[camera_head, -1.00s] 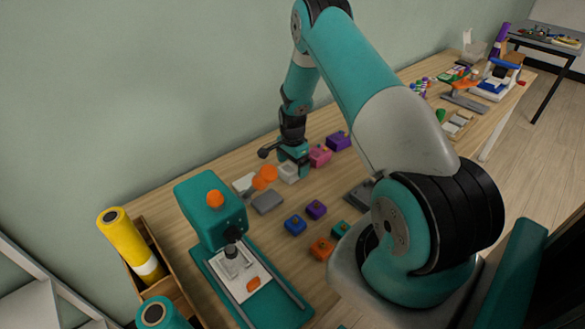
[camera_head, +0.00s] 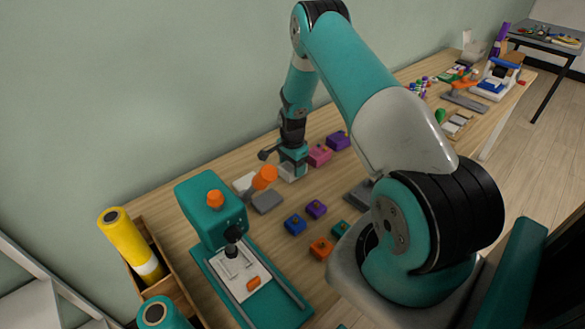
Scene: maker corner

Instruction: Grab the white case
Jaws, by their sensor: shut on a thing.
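The white case (camera_head: 287,173) is a small pale box on the wooden table, near the wall and left of a pink case. My gripper (camera_head: 294,165) points down over it and is shut on it. The fingers and the arm hide most of the case, so only its left and lower parts show. I cannot tell whether the case still touches the table.
A pink case (camera_head: 319,155) and a purple case (camera_head: 338,141) stand close on the right. A grey block (camera_head: 267,201) and an orange-topped tool (camera_head: 264,178) are on the left. Blue (camera_head: 295,224) and orange (camera_head: 321,248) cases lie nearer. A teal press (camera_head: 212,215) stands front left.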

